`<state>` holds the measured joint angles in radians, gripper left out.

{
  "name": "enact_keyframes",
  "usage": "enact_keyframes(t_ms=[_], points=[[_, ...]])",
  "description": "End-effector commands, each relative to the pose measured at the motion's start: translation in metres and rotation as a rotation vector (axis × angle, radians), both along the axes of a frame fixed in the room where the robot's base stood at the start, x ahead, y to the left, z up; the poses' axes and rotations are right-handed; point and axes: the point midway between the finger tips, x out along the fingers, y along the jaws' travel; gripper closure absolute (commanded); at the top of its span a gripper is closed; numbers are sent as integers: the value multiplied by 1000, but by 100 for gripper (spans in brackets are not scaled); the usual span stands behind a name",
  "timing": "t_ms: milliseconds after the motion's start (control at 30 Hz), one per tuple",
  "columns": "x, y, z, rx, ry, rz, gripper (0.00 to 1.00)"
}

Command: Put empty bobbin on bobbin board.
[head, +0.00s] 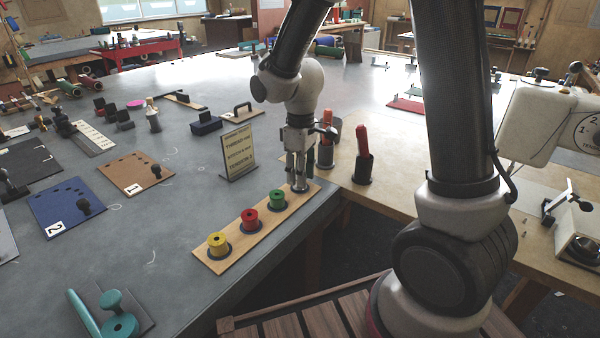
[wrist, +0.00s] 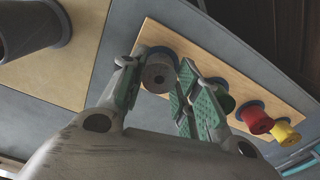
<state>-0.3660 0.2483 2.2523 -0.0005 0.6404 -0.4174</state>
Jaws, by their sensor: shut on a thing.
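The bobbin board (head: 232,258) is a long wooden strip at the front edge of the grey table. A yellow bobbin (head: 218,244), a red bobbin (head: 249,220) and a green bobbin (head: 277,199) stand on it. The empty bobbin (wrist: 158,74) is grey and at the board's far end, over a blue ring. My gripper (head: 299,178) points down there, shut on the empty bobbin, with one finger on each side in the wrist view. The green bobbin is partly hidden behind a finger in the wrist view. I cannot tell whether the empty bobbin touches the board.
A printed sign (head: 238,152) stands behind the board. Two dark cups with red-handled tools, one of them here (head: 364,165), stand to the right of my gripper. A teal roller tool (head: 118,318) lies at front left. Numbered mats (head: 134,174) lie further left.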

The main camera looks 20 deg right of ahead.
Motion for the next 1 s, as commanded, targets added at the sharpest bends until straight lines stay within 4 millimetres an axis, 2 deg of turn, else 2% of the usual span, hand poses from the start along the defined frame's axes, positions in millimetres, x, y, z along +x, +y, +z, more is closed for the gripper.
enact_keyframes(t_ms=[300, 333, 433, 467, 800, 867, 1000], points=[[0, 0, -2, 1, -1, 0, 84], [0, 0, -3, 1, -1, 0, 66], [0, 0, -2, 1, -2, 0, 48], [0, 0, -2, 1, -2, 0, 47], [1, 0, 1, 1, -2, 0, 47], [1, 0, 6, 1, -4, 0, 47], [2, 1, 31, 4, -8, 0, 47]])
